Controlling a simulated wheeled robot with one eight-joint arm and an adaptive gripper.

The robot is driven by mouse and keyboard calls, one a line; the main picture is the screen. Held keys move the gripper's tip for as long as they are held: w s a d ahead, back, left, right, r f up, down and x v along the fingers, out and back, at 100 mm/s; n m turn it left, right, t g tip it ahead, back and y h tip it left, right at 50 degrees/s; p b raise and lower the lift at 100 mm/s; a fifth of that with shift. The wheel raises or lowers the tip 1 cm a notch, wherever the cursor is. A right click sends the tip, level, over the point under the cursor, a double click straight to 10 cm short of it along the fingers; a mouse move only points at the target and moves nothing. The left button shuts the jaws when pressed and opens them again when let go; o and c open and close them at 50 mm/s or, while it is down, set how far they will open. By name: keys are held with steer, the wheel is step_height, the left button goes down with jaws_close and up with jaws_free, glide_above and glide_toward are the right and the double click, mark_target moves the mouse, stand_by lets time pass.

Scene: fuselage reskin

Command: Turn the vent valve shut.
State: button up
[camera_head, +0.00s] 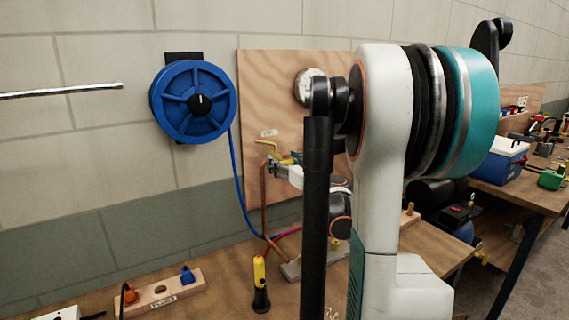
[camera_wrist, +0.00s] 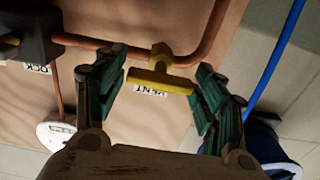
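The vent valve has a yellow T-shaped handle (camera_wrist: 162,79) on a copper pipe, beside a label reading VENT (camera_wrist: 150,92). In the wrist view the handle lies crosswise between the two green-padded fingers of my gripper (camera_wrist: 162,92). My arm hides much of the board's right part there.
The copper pipe (camera_wrist: 105,45) runs to a dark block (camera_wrist: 30,35) with a label ending in OCK. A blue hose reel (camera_head: 193,101) hangs on the wall to the left. A yellow-black tool (camera_head: 260,285) stands on the bench near a wooden plug block (camera_head: 160,292).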

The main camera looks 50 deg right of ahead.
steer(key=c, duration=0.5)
steer(key=shift+c, duration=0.2)
steer(key=m, duration=0.3)
steer(key=shift+m+p, duration=0.3)
steer(key=shift+m, duration=0.1)
steer(key=m, duration=0.4)
steer(key=shift+d+m, duration=0.1)
steer(key=shift+m, duration=0.2)
steer(key=m, duration=0.4)
steer(key=shift+f+p, duration=0.1)
steer(key=shift+p, duration=0.3)
steer(key=m, duration=0.5)
steer(key=shift+f, duration=0.1)
steer(key=shift+m, duration=0.4)
